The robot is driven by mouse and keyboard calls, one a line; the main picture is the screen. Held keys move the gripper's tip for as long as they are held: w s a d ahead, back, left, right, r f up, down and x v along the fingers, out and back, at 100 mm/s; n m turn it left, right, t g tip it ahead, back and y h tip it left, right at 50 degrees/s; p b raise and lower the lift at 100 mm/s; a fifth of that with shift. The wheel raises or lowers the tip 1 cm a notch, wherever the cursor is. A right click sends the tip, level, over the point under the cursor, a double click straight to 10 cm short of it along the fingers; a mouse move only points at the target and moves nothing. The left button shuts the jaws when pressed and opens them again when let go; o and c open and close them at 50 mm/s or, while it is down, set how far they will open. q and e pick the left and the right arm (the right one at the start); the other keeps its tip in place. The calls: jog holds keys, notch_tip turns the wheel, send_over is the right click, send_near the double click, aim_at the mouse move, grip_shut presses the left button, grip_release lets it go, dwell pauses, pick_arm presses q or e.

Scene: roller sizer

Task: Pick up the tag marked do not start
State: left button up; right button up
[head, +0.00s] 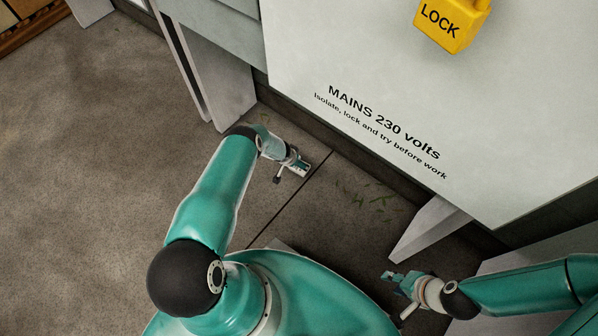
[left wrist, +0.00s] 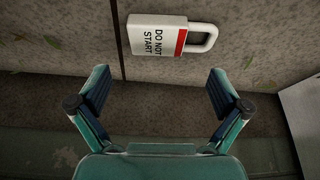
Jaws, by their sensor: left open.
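The tag marked do not start (left wrist: 158,36) is a white padlock-shaped piece with a red band and a grey shackle pointing right in the left wrist view. In the head view my left gripper (head: 291,171) is low near the floor seam, and I cannot make out the tag there. My right gripper (head: 396,294) has its fingers apart and empty, at the lower right.
A pale cabinet panel (head: 340,60) marked mains 230 volts stands ahead, with a yellow lock block (head: 451,26) on it. Pale legs (head: 427,228) reach the floor. Green scraps (head: 378,200) lie on the floor. The floor (head: 90,180) at left is clear.

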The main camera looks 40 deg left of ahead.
pick_arm(q)
jog(key=b+x, duration=0.2)
jog(key=b, duration=0.1)
jog(key=shift+w+f, duration=0.15)
jog(key=shift+f, duration=0.15)
jog(key=b+x, duration=0.1)
jog(key=b, duration=0.1)
jog(key=b+x, duration=0.2)
jog(key=b, duration=0.1)
jog(key=b+x, duration=0.2)
jog(key=b, duration=0.1)
jog(key=shift+s+d+f, duration=0.15)
jog(key=shift+s+d, duration=0.05)
jog(key=shift+s, duration=0.1)
jog(key=shift+w+b, duration=0.15)
jog(key=shift+b, duration=0.15)
pick_arm(e)
notch_tip(320, 180, down, 13)
pick_arm(q)
jog(key=shift+c, duration=0.2)
pick_arm(e)
jog(key=shift+r, duration=0.15)
pick_arm(q)
jog(key=c, duration=1.2)
jog(key=shift+o, duration=0.2)
pick_arm(e)
jog(key=shift+r, duration=0.1)
